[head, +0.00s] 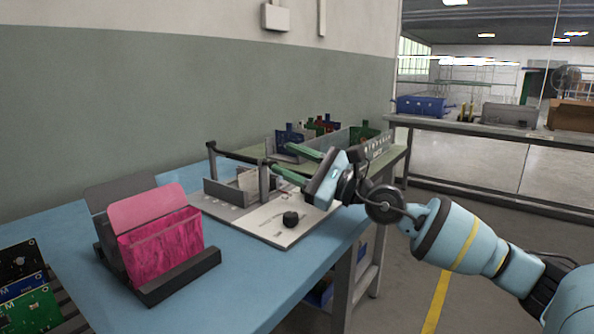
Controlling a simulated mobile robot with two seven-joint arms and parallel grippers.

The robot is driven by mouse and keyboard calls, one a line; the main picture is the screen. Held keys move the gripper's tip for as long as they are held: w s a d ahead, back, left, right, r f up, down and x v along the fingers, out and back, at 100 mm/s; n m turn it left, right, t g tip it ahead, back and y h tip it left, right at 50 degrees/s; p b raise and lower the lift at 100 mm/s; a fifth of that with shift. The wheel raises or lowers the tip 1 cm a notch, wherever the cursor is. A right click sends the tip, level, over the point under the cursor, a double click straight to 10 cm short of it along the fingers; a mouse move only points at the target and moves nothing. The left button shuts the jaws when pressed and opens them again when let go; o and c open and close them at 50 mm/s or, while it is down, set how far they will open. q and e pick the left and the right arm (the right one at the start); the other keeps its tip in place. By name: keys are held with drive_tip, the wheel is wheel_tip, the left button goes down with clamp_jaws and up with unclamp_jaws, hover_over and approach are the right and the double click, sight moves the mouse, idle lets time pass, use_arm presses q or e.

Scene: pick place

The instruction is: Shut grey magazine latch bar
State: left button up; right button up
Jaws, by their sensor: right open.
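The grey magazine (226,194) stands on the blue table, in the middle of the head view. A dark latch bar (236,154) runs across above it between two upright posts; its right end is close to my right gripper. I cannot tell whether the bar is latched. A pale board or card (250,181) stands inside the magazine. My right gripper (280,157) comes in from the right with its green fingers apart, by the right post. I cannot tell whether a finger touches the bar. My left gripper is not in view.
A pink bin (160,245) in a dark holder stands to the left. Circuit boards (24,285) are at the lower left. Coloured parts (290,140) stand behind. The blue table front (240,275) is clear.

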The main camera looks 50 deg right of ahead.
drive_tip(key=shift+s+d+f+b, duration=0.15)
drive_tip(key=shift+s+b, duration=0.15)
drive_tip(key=shift+s, duration=0.3)
idle(0.4)
